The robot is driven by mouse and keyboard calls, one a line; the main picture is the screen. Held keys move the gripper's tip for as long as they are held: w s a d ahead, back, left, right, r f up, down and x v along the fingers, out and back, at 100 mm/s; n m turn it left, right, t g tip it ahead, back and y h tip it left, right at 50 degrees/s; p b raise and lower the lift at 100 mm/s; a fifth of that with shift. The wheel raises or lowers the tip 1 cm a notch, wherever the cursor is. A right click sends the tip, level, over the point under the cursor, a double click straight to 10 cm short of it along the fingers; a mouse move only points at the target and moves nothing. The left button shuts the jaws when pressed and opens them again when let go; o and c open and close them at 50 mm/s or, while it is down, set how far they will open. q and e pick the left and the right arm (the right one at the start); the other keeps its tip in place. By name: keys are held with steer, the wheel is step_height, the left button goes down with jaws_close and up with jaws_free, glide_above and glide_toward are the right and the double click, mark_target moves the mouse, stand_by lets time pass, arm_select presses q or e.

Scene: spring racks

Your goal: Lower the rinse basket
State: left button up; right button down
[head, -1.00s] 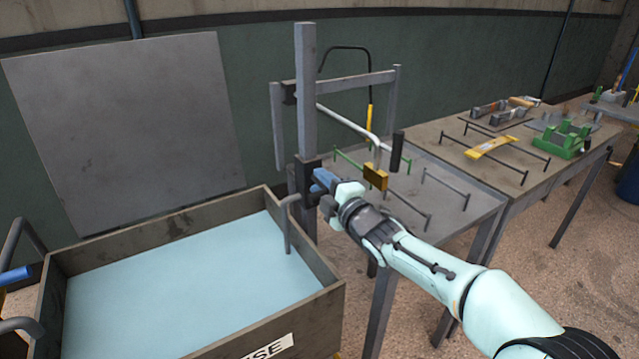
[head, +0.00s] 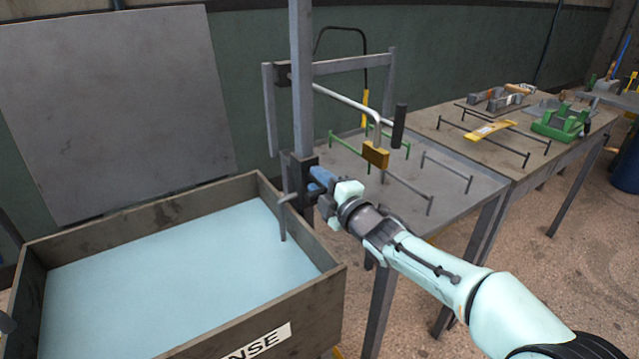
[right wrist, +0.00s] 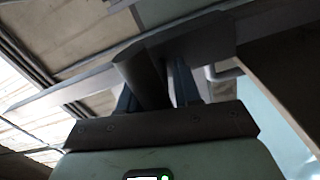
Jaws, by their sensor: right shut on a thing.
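A wooden-sided tank (head: 222,310) with light blue liquid (head: 170,280) and a label ending in "NSE" stands at the lower left of the head view. I cannot make out a basket. A grey upright post (head: 301,80) rises at its right back corner, with a dark carriage (head: 297,180) around it. A grey hooked rod (head: 283,222) hangs from there over the tank. My right gripper (head: 318,182) is at the carriage, shut on a part mostly hidden by its fingers. In the right wrist view a grey bar (right wrist: 143,75) lies between the fingers.
A white lever with a black grip (head: 399,125) and a brass block (head: 376,155) stands over the grey table (head: 470,212), close to my right forearm. Further tables with tools and a green holder (head: 562,124) extend right. A grey panel (head: 115,120) stands behind the tank.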

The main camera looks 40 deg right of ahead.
steer(key=c, duration=0.9)
jaws_free()
steer(key=shift+f, duration=0.45)
steer(key=shift+r, duration=0.1)
arm_select(q)
steer(key=shift+w+d+r+p, duration=0.2)
steer(key=shift+r+p, duration=0.15)
steer(key=shift+r, duration=0.15)
steer(key=shift+w+d+r+p, duration=0.2)
steer(key=shift+r+p, duration=0.1)
steer(key=shift+r, duration=0.2)
arm_select(e)
steer(key=s, duration=0.4)
steer(key=s+a, duration=0.1)
steer(key=s, duration=0.8)
steer(key=shift+s+a, duration=0.15)
steer(key=shift+a, duration=0.1)
